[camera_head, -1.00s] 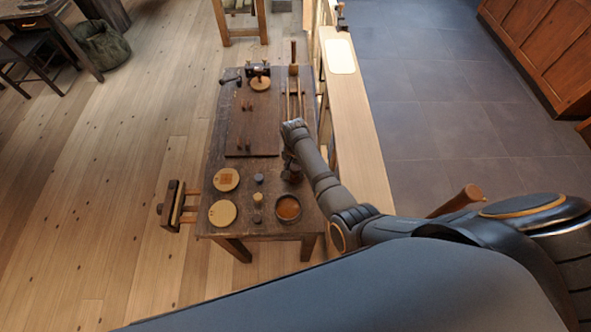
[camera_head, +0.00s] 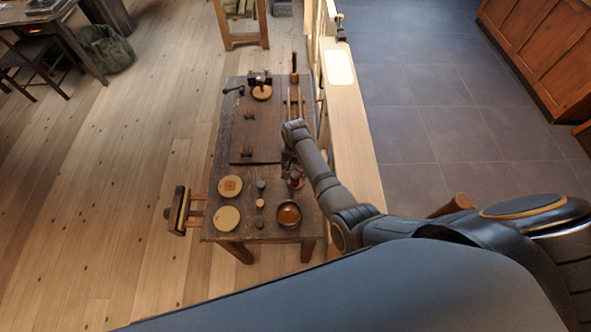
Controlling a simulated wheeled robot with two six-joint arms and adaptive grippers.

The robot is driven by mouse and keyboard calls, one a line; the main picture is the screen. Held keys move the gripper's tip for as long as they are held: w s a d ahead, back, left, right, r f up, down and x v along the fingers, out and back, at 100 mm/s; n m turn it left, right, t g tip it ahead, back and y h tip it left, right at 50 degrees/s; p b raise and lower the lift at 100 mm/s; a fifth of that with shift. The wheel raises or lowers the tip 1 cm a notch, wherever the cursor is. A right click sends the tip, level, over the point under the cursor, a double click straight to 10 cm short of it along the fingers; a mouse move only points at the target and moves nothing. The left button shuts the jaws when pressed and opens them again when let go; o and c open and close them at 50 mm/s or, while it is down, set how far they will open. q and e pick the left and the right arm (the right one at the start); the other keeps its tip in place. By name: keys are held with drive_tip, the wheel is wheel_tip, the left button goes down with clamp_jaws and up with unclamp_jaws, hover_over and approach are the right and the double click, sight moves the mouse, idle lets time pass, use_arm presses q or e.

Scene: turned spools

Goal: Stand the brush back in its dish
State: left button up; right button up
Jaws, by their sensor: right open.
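A round brown dish (camera_head: 289,214) sits at the near right corner of the dark wooden bench (camera_head: 229,197). A small reddish-brown round thing (camera_head: 296,183) stands just beyond it, partly behind my right gripper. I cannot make out a brush for certain. My right gripper (camera_head: 289,168) is open and points down over the right side of the bench, close to the small brown thing. Its fingers are small and dark, and I cannot tell whether they touch anything. My left gripper is out of view.
Two pale discs (camera_head: 230,187) (camera_head: 227,218) and several small pots (camera_head: 260,202) stand left of the dish. A vise (camera_head: 180,210) sticks out at the bench's left end. A pale ledge (camera_head: 350,135) runs along the right side. The raised dark board (camera_head: 262,125) carries small knobs.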

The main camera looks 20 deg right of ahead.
sight(296, 175)
wheel_tip(296, 175, up, 6)
drive_tip(key=p, duration=0.4)
drive_tip(key=shift+r, duration=0.1)
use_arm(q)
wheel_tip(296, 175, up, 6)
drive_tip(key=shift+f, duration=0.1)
use_arm(e)
drive_tip(key=shift+r, duration=0.4)
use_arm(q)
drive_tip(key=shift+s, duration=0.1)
